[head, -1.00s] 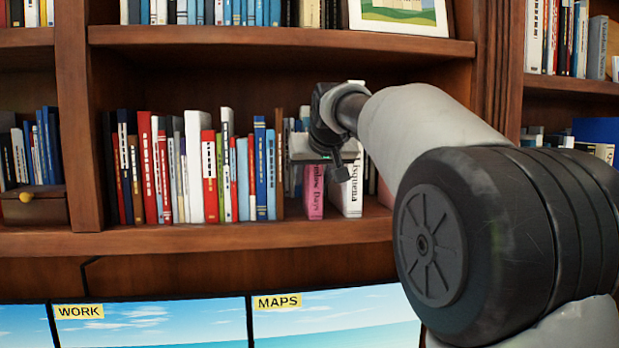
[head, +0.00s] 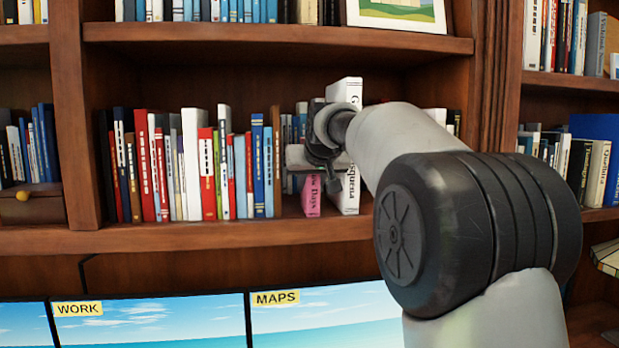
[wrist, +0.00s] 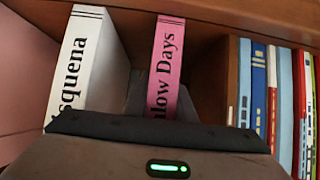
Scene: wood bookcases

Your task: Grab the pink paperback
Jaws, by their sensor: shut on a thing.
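The pink paperback (head: 312,198) stands upright on the middle shelf, its lower spine showing below my gripper (head: 322,167). In the wrist view the pink paperback (wrist: 168,55) is at centre, with the lettering "low Days" partly cut off. My gripper is shut on it, with a grey finger beside its spine in the wrist view. The gripper body hides the upper part of the book in the head view and one end of its spine in the wrist view.
A thick white book (head: 347,190) stands close to the pink one, at its right in the head view. A brown book (head: 277,160) and a packed row stand to the left. Shelf boards (head: 200,238) lie below and above (head: 280,38). A framed picture (head: 398,12) sits on the upper shelf.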

